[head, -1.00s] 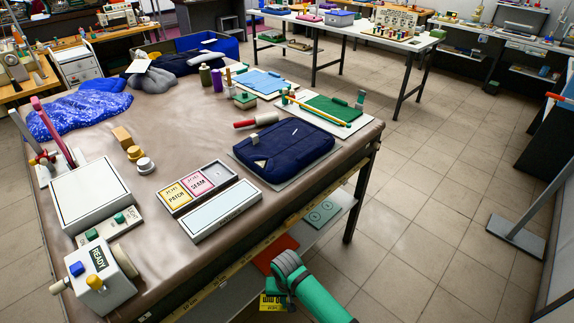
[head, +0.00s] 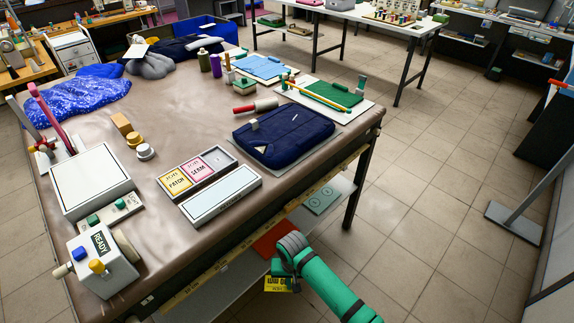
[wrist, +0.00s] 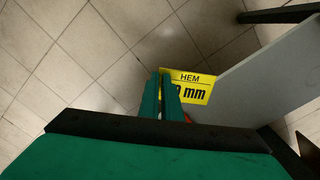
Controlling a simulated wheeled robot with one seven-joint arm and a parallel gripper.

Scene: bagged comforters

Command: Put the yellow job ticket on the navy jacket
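A yellow card (head: 282,284) marked HEM and mm is at my gripper (head: 284,268), in front of and below the table's front edge. In the wrist view the two green fingers (wrist: 162,92) are close together on the left end of the card (wrist: 190,86), hiding part of its text. The navy jacket (head: 290,138) lies folded on a grey board near the table's right front corner, up from my gripper in the head view. A small pale tag and a light clip show on it.
A ticket tray (head: 222,160) holds a yellow-orange PATCH ticket (head: 176,181) and a pink SEAM ticket (head: 196,168); its right slot looks empty. A long white box (head: 222,195) lies in front. A lower shelf (head: 235,285) is under the table's front edge.

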